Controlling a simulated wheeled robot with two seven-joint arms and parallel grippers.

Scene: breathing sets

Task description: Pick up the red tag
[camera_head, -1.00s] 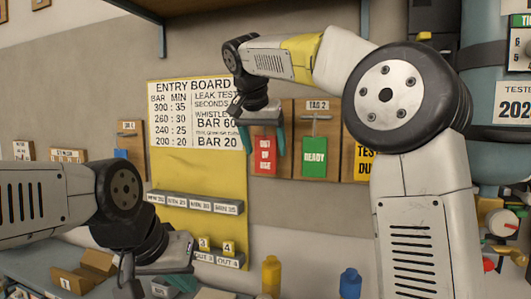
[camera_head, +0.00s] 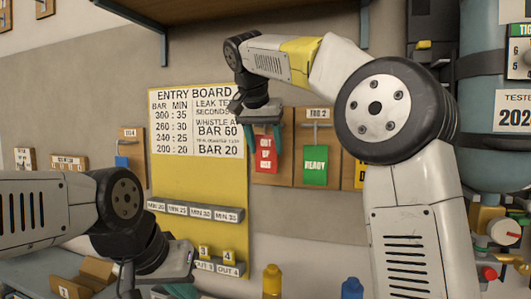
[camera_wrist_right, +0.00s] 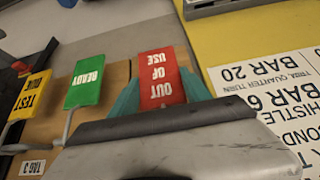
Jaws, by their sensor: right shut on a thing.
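The red tag (camera_head: 265,155), lettered "OUT OF USE", is at a wooden tag board right of the yellow entry board. My right gripper (camera_head: 264,131) comes down from above and is shut on the tag's upper part. In the right wrist view the red tag (camera_wrist_right: 160,78) lies between the two teal fingers (camera_wrist_right: 162,96). It looks slightly tilted in the head view. Whether it is off its hook is hidden by the gripper. My left gripper (camera_head: 182,290) is low at the left, its fingers partly cut off by the bottom edge, so its opening cannot be judged.
A green READY tag (camera_head: 315,165) hangs just right of the red tag, with a yellow TEST tag (camera_wrist_right: 30,95) beyond it. The yellow entry board (camera_head: 200,180) stands left. A yellow bottle (camera_head: 272,281) and a blue bottle (camera_head: 351,289) are below. A shelf is overhead.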

